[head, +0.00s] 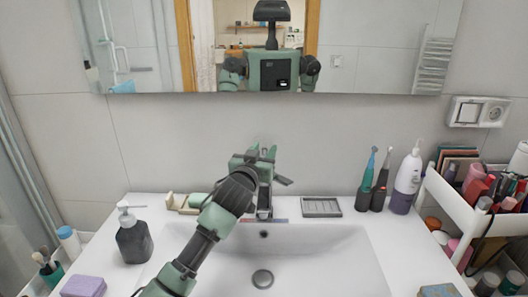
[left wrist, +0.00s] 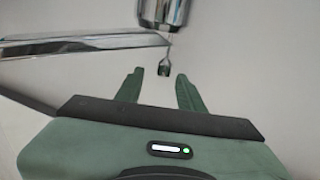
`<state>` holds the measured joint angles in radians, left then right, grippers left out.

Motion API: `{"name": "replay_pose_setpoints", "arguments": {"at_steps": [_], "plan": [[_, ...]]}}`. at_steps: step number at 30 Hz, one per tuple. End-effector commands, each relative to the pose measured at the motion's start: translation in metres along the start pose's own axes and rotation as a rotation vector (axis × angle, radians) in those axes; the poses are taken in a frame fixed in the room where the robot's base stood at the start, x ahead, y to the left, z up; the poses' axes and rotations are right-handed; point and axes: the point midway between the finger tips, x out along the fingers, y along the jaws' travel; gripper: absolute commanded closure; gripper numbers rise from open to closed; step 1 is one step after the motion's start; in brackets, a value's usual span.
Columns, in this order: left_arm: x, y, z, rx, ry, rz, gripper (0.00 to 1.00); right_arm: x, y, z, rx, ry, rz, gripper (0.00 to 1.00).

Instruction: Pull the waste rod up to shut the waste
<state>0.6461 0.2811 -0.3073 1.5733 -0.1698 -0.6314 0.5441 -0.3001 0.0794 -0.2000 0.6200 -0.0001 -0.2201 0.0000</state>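The waste rod (left wrist: 164,67), a thin rod with a small dark knob at its end, shows in the left wrist view beside the chrome tap (left wrist: 163,12). My left gripper (left wrist: 158,75) is open, with the knob lined up between its fingertips and slightly beyond them; no contact is visible. In the head view the left gripper (head: 261,153) is above and behind the tap (head: 264,204), near the wall, and its arm hides part of the tap and the rod. The round waste plug (head: 262,279) sits in the basin's drain. My right gripper is not in view.
The tap lever (left wrist: 85,43) crosses close to the left finger. On the washbasin (head: 330,262) stand a soap dispenser (head: 133,237), a soap tray (head: 321,207), toothbrushes (head: 372,181) and a white-purple bottle (head: 407,180). A loaded cart (head: 446,202) is at right; a mirror (head: 380,50) hangs above.

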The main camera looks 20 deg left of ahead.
Motion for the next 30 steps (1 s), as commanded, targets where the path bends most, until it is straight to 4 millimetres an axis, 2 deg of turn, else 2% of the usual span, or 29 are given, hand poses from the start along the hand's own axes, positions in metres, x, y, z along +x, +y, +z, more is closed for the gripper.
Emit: {"name": "replay_pose_setpoints", "arguments": {"at_steps": [4,7,15,19,30], "plan": [[-0.002,0.000,0.001,0.000,-0.001,-0.001,0.61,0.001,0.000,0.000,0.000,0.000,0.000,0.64],[-0.011,0.000,0.002,0.001,-0.001,0.000,0.61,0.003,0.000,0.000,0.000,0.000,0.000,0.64],[-0.055,0.002,0.002,0.001,0.000,0.001,0.61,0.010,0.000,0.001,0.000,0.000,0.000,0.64],[-0.070,0.002,0.001,0.001,-0.001,0.001,0.61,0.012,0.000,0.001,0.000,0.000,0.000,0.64],[-0.077,0.002,0.000,0.001,-0.001,0.001,0.61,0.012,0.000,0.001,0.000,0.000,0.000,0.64]]}}
